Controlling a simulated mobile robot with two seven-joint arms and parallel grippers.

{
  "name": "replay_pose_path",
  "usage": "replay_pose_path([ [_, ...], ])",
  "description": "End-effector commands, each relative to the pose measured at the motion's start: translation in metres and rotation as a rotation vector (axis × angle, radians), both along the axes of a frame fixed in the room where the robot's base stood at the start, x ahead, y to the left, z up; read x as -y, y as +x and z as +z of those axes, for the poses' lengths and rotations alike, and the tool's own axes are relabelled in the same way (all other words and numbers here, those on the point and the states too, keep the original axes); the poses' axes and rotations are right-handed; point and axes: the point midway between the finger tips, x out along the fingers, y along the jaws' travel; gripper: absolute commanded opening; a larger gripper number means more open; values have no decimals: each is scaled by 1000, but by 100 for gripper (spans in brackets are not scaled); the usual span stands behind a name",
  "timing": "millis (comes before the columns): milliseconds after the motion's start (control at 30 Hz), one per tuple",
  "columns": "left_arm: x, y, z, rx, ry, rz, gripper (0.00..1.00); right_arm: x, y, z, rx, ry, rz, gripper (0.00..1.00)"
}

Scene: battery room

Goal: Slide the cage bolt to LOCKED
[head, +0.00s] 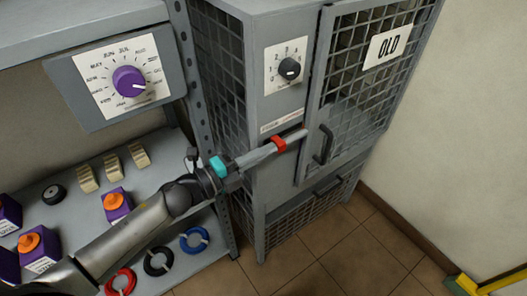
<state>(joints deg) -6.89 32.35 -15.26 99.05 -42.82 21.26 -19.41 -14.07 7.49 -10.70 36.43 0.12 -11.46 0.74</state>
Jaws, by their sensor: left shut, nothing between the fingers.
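The bolt (293,137) is a pale bar with a red part (279,144) on the front of the grey cage. It sits under a small label strip (282,121) whose words are too small to read. The bolt's right end is by the left edge of the mesh door (352,70); I cannot tell whether it overlaps the door. My left gripper (268,151), behind a teal band, is shut and empty. Its tips are at the left side of the red part; whether they touch it is unclear. They hide the area left of it. My right gripper is not in view.
The door has a black handle (323,144) and an OLD sign (388,46). A black knob dial (289,68) is above the bolt. At left are a purple dial (129,81) and a shelf with purple-and-orange items (117,204).

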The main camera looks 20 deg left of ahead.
Motion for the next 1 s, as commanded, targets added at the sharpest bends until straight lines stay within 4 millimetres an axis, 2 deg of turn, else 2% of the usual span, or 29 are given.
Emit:
replay_pose_path([
  [333,2,2,0,0,-1,0,0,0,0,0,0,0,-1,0],
  [700,31,41,1,2,0,1,0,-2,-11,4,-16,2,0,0],
  [1000,38,49,0,1,0,1,0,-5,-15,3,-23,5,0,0],
])
